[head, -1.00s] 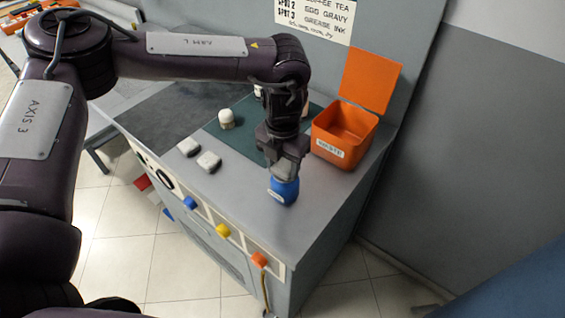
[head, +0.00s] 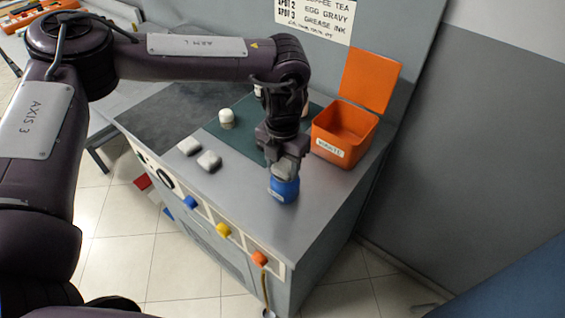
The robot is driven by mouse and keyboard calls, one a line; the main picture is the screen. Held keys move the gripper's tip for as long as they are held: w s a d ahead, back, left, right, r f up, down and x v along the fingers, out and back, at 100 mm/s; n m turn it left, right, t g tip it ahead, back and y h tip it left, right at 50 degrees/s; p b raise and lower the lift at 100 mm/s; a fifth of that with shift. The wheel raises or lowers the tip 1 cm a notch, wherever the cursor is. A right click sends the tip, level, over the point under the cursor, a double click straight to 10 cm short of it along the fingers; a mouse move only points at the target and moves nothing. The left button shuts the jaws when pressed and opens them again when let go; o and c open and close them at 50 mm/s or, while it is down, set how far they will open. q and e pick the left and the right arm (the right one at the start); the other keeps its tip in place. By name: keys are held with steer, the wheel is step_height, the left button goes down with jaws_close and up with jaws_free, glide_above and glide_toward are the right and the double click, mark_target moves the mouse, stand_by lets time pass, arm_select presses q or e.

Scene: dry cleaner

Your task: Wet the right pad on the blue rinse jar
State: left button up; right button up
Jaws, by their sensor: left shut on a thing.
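The blue rinse jar (head: 284,191) stands upright on the grey counter near its front right. My left gripper (head: 285,168) points down directly above the jar's mouth, shut on a pale grey-white pad (head: 284,171). The pad is at the jar's opening; whether its underside is inside the jar or touching liquid is hidden. Two other whitish pads, a left one (head: 189,146) and a right one (head: 209,160), lie side by side on the counter to the left. My right gripper is not in view.
An open orange waste bin (head: 345,145) stands right of the arm. Coloured knobs line the counter's front edge. The counter right of the jar is clear.

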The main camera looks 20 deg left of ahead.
mark_target(282, 167)
arm_select(q)
steer(key=shift+r+p, duration=0.85)
steer(key=shift+r, duration=0.05)
steer(key=shift+r+p, duration=1.95)
steer(key=shift+r, duration=0.65)
steer(key=shift+f, duration=0.1)
